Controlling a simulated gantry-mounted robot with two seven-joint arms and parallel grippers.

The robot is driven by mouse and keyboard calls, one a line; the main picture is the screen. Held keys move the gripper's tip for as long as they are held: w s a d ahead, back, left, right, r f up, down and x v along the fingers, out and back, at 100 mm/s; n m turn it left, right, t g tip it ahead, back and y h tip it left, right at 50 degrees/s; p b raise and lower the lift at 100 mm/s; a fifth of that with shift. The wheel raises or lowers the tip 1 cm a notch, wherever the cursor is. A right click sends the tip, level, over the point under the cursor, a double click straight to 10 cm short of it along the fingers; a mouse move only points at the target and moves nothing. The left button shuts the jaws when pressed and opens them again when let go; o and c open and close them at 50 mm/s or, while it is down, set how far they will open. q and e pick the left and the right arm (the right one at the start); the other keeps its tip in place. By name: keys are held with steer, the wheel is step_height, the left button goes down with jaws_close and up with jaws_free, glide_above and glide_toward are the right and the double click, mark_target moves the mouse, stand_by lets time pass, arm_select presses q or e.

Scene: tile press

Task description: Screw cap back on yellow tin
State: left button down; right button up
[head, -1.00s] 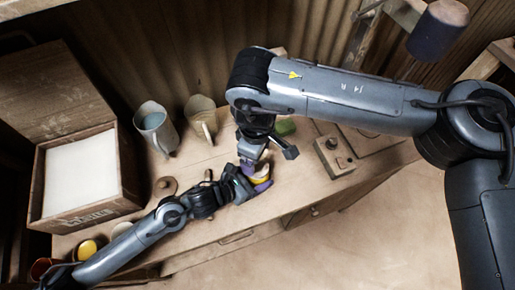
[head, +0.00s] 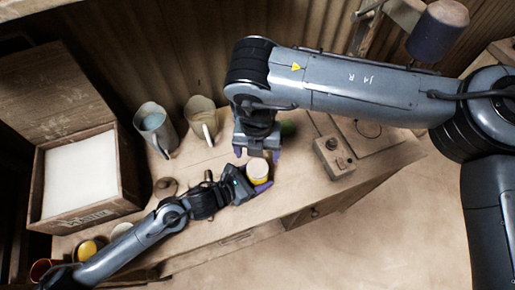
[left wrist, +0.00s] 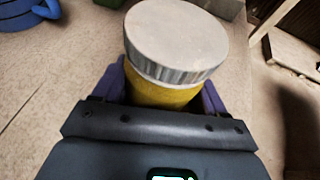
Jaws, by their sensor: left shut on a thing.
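The yellow tin (head: 259,181) stands upright between the purple fingers of my left gripper (head: 256,183), which is shut on it. It also shows in the left wrist view (left wrist: 160,95). The pale cap (head: 258,168) sits on top of the tin and looks level in the left wrist view (left wrist: 176,38), with a thin light band under its ridged rim. I cannot tell how tight it is. My right gripper (head: 257,153) is just behind the cap in the head view, its purple fingers spread apart with nothing seen between them.
Two jugs, one blue-grey (head: 157,131) and one cream (head: 203,119), stand at the back of the bench (head: 325,195). An open box with a white block (head: 82,172) is at left. A small wooden block with a knob (head: 333,158) is at right.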

mark_target(258, 167)
steer(key=shift+r+n, duration=0.1)
steer(key=shift+n, duration=0.4)
steer(key=shift+f, duration=4.05)
steer(key=c, duration=1.1)
steer(key=o, duration=1.2)
steer(key=shift+o, duration=0.2)
